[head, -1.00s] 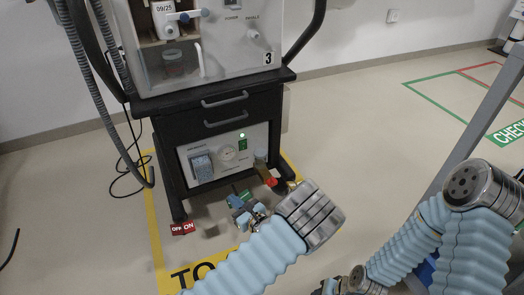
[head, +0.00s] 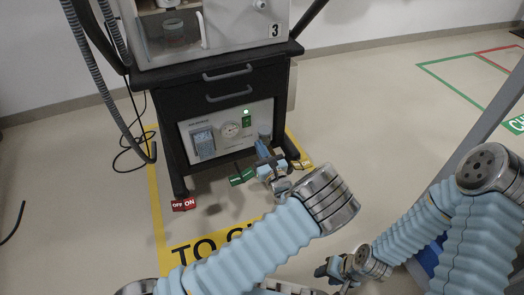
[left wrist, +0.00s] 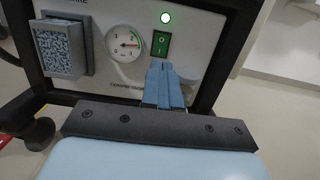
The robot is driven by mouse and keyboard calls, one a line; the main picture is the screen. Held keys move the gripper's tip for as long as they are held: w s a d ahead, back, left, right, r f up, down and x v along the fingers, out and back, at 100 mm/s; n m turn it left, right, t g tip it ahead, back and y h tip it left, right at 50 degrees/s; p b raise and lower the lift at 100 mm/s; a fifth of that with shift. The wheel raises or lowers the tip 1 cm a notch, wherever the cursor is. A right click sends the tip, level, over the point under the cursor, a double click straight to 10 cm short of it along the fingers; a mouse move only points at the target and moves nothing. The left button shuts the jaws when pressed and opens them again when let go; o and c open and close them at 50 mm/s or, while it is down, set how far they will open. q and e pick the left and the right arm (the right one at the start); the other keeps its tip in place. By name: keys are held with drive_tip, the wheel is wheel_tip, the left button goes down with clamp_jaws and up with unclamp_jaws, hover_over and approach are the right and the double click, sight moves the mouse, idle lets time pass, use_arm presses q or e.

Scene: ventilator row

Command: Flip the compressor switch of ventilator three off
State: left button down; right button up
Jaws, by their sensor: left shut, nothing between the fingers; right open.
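The ventilator marked 3 (head: 276,31) stands on a black cart. Its lower compressor panel (head: 206,126) has a green rocker switch (head: 246,121), also in the left wrist view (left wrist: 160,44), below a lit green lamp (left wrist: 165,17). Which way the rocker is tilted is hard to tell. My left gripper (head: 262,147) is shut and empty at the panel. In the left wrist view its blue fingertips (left wrist: 160,66) are just below the switch; I cannot tell whether they touch the panel. My right gripper (head: 325,270) is open, low near the bottom edge, away from the cart.
A round gauge (left wrist: 124,43) and a grey filter box (left wrist: 61,47) are left of the switch. A red OFF/ON label (head: 184,205) and a green label (head: 243,177) show low at the cart. Yellow tape (head: 157,215) marks the floor. A grey post stands at right.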

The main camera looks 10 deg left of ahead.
sight(246, 120)
use_arm(q)
drive_tip(key=b+x, duration=0.1)
drive_tip(key=x, duration=0.9)
drive_tip(key=shift+w, duration=0.1)
drive_tip(key=shift+r, duration=0.1)
